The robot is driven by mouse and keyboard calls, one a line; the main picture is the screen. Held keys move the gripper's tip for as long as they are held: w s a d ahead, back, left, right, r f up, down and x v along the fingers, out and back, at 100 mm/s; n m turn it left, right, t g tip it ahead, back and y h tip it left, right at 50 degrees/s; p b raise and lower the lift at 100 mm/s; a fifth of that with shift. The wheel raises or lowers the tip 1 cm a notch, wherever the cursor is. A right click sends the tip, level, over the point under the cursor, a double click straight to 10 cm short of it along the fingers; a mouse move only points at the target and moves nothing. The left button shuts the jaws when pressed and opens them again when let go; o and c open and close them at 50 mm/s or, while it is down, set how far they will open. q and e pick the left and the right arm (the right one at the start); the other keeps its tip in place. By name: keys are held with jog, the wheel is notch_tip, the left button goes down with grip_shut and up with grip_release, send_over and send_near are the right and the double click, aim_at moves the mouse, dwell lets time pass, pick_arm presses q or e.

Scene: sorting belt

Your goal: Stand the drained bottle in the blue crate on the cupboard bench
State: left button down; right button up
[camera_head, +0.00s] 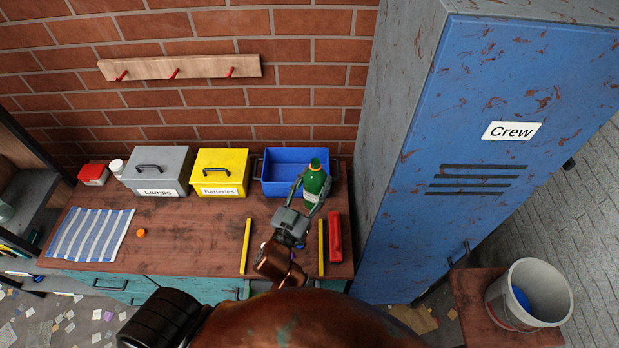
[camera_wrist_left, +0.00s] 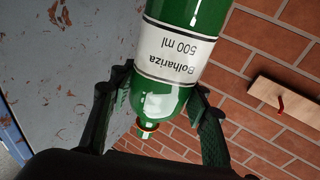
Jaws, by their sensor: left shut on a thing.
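A green bottle (camera_head: 315,181) with a white label reading "Bolhariza 500 ml" is in my left gripper (camera_head: 312,190). It looks roughly upright in the head view, overlapping the front right of the blue crate (camera_head: 268,188); its height above the bench is hard to tell. In the left wrist view the bottle (camera_wrist_left: 185,85) sits between the fingers of the left gripper (camera_wrist_left: 160,105), shut around its shoulder and neck, with the mouth towards the wrist. The crate's visible inside looks empty; its right front is hidden. My right gripper is not in view.
The wooden bench (camera_head: 185,235) carries a grey Lamps box (camera_head: 157,170), a yellow Batteries box (camera_head: 220,172) left of the crate, yellow strips (camera_head: 246,246) and a red bar (camera_head: 335,237). A tall blue locker (camera_head: 500,110) stands close on the right.

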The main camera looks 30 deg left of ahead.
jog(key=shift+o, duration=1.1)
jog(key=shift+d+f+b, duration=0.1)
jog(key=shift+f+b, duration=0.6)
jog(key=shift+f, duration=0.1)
pick_arm(q)
jog(key=w+a+f+y, duration=0.1)
jog(key=w+a+f, duration=0.35)
jog(key=w, duration=0.45)
jog(key=w+a+f, duration=0.4)
jog(key=w+a, duration=0.1)
jog(key=w, duration=0.4)
notch_tip(320, 180, down, 10)
jog(key=b, duration=0.1)
jog(key=shift+s+n+b, duration=0.25)
jog(key=shift+n+b, duration=0.05)
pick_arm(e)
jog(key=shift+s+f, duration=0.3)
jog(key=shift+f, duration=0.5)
pick_arm(q)
jog(key=shift+r, duration=0.1)
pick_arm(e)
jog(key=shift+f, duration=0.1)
pick_arm(q)
jog(key=c, duration=1.2)
grip_release()
jog(key=shift+o, duration=0.6)
